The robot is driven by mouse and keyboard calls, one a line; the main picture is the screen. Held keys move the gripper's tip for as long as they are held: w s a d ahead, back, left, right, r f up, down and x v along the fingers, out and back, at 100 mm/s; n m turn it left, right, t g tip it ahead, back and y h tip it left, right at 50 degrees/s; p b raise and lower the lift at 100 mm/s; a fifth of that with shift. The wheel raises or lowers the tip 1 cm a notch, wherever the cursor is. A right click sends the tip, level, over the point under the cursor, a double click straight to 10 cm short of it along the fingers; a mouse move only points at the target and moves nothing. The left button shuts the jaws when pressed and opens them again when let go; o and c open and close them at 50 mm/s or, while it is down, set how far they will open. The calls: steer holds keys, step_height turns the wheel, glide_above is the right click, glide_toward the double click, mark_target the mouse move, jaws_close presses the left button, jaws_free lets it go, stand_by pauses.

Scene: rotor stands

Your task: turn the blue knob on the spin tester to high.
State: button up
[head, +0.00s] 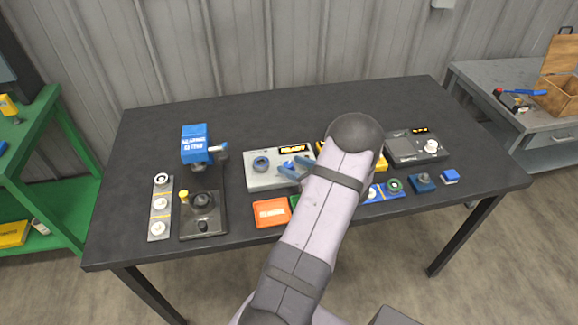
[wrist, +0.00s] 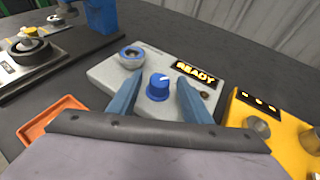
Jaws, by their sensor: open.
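The spin tester (head: 262,180) is a light grey box in the middle of the table, with a lit READY display. It also shows in the wrist view (wrist: 120,72). Its blue knob (wrist: 158,87) has a white pointer line, and it sits between my two fingers in the wrist view. In the head view the knob (head: 287,164) is partly beside my fingers. My gripper (wrist: 154,92) is open, with one blue finger on each side of the knob, apart from it as far as I can see. I cannot read any setting marks around the knob.
A yellow box (wrist: 262,122) with dials stands close on the right. An orange tray (head: 271,212) lies in front. A blue press (head: 195,146) and a dark rotor stand (head: 203,213) are left. The table's back is clear.

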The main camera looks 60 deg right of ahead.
steer(key=shift+b+v, duration=0.6)
steer(key=shift+v, duration=1.65)
